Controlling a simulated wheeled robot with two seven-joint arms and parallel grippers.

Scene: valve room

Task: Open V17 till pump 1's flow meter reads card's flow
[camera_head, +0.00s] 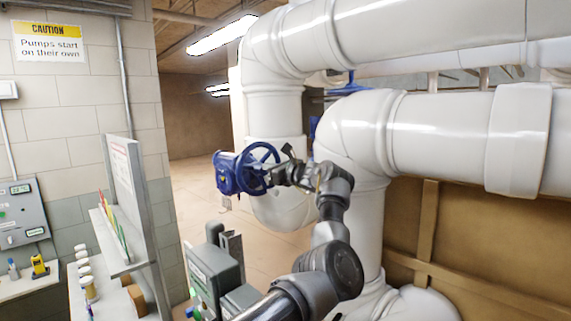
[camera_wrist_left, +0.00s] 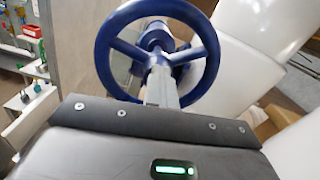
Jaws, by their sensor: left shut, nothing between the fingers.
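A blue valve with a spoked blue handwheel (camera_head: 264,146) is on the white pipework in the middle of the head view. No V17 tag is readable on it. The handwheel (camera_wrist_left: 101,57) fills the upper middle of the left wrist view. My left gripper (camera_head: 274,178) reaches the wheel from the right. Its shut, empty fingers (camera_wrist_left: 160,78) point at the hub, in front of the lower part of the wheel. I cannot tell whether they touch it. My right gripper is out of view. I can make out no card's flow or pump 1 flow meter reading.
Large white pipes (camera_head: 440,130) fill the right side. A caution sign (camera_head: 50,42) hangs on the block wall at left. A grey control panel (camera_head: 18,214), a shelf with a white board (camera_head: 126,195) and small bottles stand below it. Floor shows beyond the valve.

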